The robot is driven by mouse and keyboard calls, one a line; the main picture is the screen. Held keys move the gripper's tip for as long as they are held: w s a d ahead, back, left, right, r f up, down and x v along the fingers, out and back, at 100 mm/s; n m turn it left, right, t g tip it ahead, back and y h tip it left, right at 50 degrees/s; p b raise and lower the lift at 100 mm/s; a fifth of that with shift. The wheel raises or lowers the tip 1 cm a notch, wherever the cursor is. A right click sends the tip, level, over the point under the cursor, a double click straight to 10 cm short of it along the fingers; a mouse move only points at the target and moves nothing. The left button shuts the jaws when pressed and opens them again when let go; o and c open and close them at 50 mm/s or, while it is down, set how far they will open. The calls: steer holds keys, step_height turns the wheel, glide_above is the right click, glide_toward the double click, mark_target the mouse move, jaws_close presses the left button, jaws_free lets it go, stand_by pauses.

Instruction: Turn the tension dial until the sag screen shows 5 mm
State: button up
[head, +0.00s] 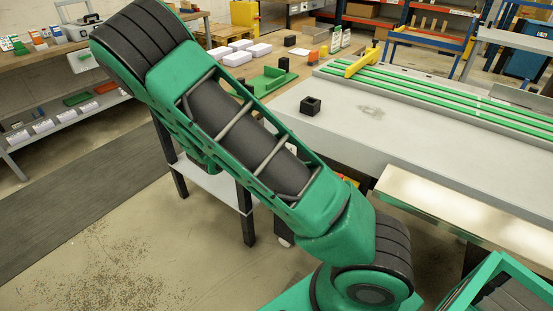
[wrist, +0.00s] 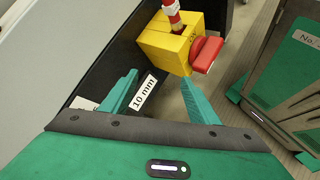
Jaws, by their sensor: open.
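In the wrist view, a yellow box (wrist: 160,46) carries a red knob (wrist: 206,54) with a flat grip on its right face; I take this knob for the tension dial, though no label confirms it. A white plate reading "10 mm" (wrist: 144,92) is on the dark panel below the box; I cannot tell whether it is the sag screen. My gripper (wrist: 160,77) is open, its two green fingers apart with nothing between them. The fingertips are short of the yellow box, and the knob is beyond the right finger. In the head view my arm hides this area.
A grey table (head: 420,148) with green strips (head: 430,85) fills the right in the head view. A small black block (head: 310,106) stands on it. In the wrist view, a green and grey unit (wrist: 290,85) stands close on the right. Bare floor lies at lower left.

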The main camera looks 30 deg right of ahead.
steer(key=w+a+f+n+t+h, duration=0.2)
steer(key=w+a+n+t+h, duration=0.1)
steer(key=w+n+t, duration=0.25)
steer(key=w+a+f+n+t+h, duration=0.2)
steer(key=w+a+n+t+h, duration=0.2)
steer(key=w+n, duration=0.25)
steer(key=x, duration=1.1)
steer(key=shift+w+r, duration=0.1)
steer(key=shift+w, duration=0.15)
steer(key=c, duration=1)
steer(key=shift+c, duration=0.2)
